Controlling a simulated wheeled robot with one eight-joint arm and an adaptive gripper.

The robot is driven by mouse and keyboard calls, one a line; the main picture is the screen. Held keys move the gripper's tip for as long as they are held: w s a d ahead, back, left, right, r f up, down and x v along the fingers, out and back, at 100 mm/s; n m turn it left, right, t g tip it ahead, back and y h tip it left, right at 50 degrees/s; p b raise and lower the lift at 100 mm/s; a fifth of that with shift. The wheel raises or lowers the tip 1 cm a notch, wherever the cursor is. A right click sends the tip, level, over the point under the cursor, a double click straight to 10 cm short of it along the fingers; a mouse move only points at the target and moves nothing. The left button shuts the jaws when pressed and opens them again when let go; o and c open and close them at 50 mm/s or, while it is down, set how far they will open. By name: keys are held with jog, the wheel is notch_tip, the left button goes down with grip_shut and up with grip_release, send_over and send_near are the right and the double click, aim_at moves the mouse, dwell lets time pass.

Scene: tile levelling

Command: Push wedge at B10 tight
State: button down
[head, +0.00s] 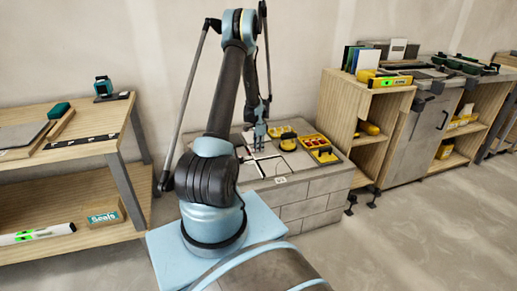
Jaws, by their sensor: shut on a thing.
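My gripper (260,138) points down over the far left part of the grey block-built stand (312,198). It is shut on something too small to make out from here. Pale tiles with white and dark joint lines (262,163) lie on the stand's top, just below and in front of the gripper. A red tray with yellow pieces (314,142) sits at the right of the stand's top. The wedge at B10 cannot be told apart at this size, and the arm hides part of the tile area.
Two yellow-and-black tools (288,142) (325,156) lie near the red tray. A wooden shelf table (75,150) stands at left, with a level (38,234) and a box (104,218) below. Wooden cabinets (372,105) stand at right. The floor at front right is clear.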

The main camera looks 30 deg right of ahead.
jog(key=shift+w+a, duration=0.15)
jog(key=shift+a, duration=0.5)
dwell(0.4)
dwell(0.5)
jog(key=c, duration=1.4)
grip_release()
jog(key=shift+r, duration=0.15)
notch_tip(320, 180, up, 12)
jog(key=shift+f, duration=0.15)
jog(key=shift+w, duration=0.1)
